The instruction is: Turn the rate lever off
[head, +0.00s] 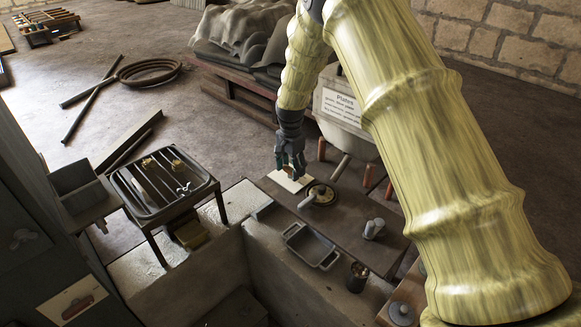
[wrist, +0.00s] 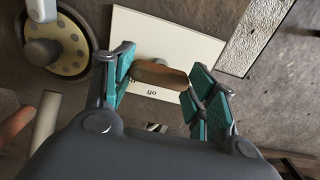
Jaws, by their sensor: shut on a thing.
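The rate lever shows as a brown, rounded handle (wrist: 160,76) in the wrist view, standing over a white card (wrist: 190,40). The word "off" is printed upside down on the card, just below the handle in that picture. My gripper (wrist: 158,84) has its teal-padded fingers on the left and right ends of the handle and is shut on it. In the head view, my gripper (head: 292,168) points down at the white card (head: 290,183) on the bench, and I cannot make out the lever there.
A round dotted disc with a pale handle (head: 319,194) stands close to the card; it also shows in the wrist view (wrist: 58,45). A grey tray (head: 310,246), small cylinders (head: 374,229) and a cup (head: 357,277) stand nearer.

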